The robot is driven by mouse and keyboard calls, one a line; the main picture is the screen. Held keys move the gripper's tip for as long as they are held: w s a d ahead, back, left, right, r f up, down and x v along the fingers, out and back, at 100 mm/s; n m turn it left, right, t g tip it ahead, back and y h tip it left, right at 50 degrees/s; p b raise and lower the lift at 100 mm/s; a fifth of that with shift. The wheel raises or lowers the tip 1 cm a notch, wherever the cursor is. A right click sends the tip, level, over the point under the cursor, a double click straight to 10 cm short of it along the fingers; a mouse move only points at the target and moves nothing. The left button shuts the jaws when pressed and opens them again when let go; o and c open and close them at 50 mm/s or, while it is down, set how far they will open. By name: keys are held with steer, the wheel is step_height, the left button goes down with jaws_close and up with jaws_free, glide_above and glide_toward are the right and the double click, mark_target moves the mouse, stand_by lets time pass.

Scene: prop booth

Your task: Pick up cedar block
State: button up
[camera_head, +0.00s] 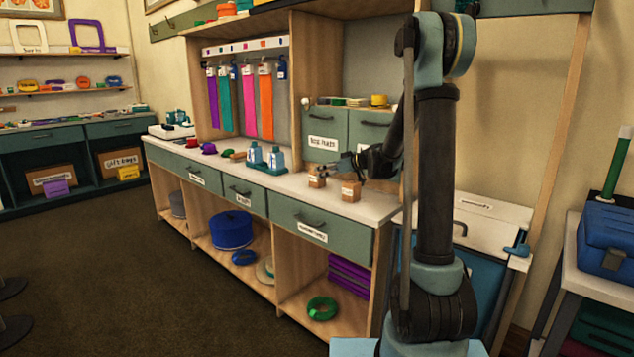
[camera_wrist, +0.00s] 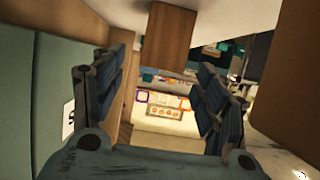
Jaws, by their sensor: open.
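Two small brown blocks with pale labels stand on the white counter in the head view, a left block (camera_head: 317,182) and a right block (camera_head: 351,191). I cannot read their labels, so I cannot tell which is cedar. My gripper (camera_head: 328,171) is low over the counter, close to the left block and behind the right one. In the wrist view my gripper (camera_wrist: 160,95) is open and empty. A brown block (camera_wrist: 168,38) shows ahead, between the fingers' directions and beyond their tips, with no visible contact. The wrist picture appears upside down.
Green drawer units (camera_head: 345,132) stand close behind my gripper. Blue-capped bottles (camera_head: 265,158) stand farther left on the counter (camera_head: 375,207). A large brown surface (camera_wrist: 298,75) is close at the wrist view's right edge, probably the right block. Hanging ribbons (camera_head: 249,103) are at the back.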

steer(key=shift+x, duration=2.95)
steer(key=c, duration=1.3)
steer(key=shift+o, duration=0.2)
steer(key=shift+r, duration=0.15)
